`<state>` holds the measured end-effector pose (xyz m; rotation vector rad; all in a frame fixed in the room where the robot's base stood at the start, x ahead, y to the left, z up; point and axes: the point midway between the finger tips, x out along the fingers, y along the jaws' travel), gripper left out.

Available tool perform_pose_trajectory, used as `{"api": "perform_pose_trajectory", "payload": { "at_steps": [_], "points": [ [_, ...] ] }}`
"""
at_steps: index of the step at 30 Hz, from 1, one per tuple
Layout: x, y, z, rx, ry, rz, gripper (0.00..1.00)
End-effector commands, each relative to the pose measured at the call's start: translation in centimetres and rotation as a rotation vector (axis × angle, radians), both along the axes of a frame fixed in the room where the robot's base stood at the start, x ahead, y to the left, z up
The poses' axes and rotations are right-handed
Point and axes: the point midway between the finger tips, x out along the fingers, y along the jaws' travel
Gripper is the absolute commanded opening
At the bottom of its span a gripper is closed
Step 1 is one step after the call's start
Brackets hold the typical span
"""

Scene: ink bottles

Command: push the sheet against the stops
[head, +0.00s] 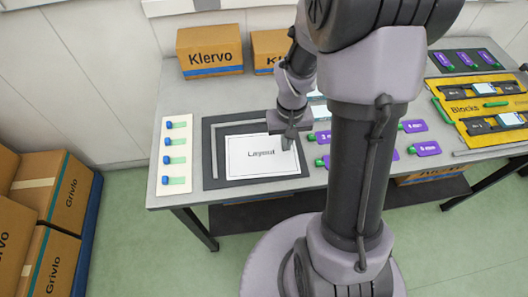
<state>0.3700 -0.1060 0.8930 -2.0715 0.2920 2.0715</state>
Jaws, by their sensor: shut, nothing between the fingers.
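The white sheet (255,165) marked "Layout" lies flat on a dark board (240,183) on the table. The stops are a light grey bar along the board's left side (215,160) and another along its back (238,124). A dark strip of board shows between the sheet and each bar, so the sheet looks apart from both. My gripper (288,143) is shut and points down at the sheet's right edge, near its back right corner. I cannot tell whether it touches the sheet. My arm hides what lies behind it.
A white panel (168,189) with several blue-capped green items is left of the board. Purple tags (412,126) with green ends lie to the right, beside a yellow "Blocks" tray (465,107). Klervo boxes (210,48) stand at the back. The table front-left is clear.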

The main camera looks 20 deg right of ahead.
Motion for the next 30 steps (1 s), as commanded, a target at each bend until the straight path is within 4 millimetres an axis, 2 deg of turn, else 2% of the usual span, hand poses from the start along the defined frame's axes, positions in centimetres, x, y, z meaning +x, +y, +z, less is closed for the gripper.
{"api": "perform_pose_trajectory", "payload": {
  "at_steps": [30],
  "points": [
    [0.0,0.0,-1.6,0.000,0.000,0.000,0.00]
  ]
}}
